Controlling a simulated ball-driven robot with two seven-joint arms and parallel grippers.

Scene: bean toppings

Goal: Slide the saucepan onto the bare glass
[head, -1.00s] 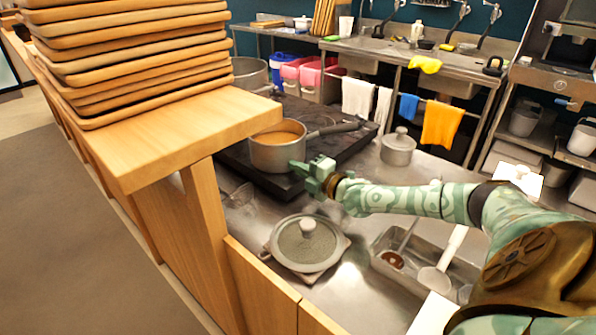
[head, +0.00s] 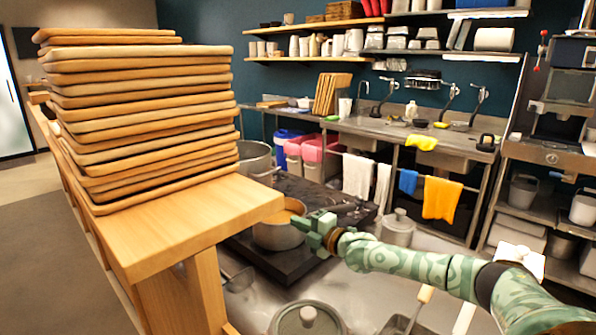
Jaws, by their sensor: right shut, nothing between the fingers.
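The grey saucepan (head: 275,238), with orange-brown contents, stands on the black glass cooktop (head: 292,268). The wooden shelf hides its left side, and its dark handle points right and back. Dark glass shows in front of the pan and behind it. A large steel pot (head: 256,160) is at the cooktop's far left end, partly behind the trays. My right gripper (head: 312,228) is shut and empty. It is at the pan's right front side and overlaps its wall in the picture; I cannot tell whether it touches. My left gripper is not in view.
A wooden shelf (head: 200,222) with stacked trays (head: 150,120) overhangs on the left. A small lidded pot (head: 397,228) stands right of the cooktop. A lidded pan (head: 308,320) is at the bottom edge. Steel counter (head: 370,290) lies clear between them.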

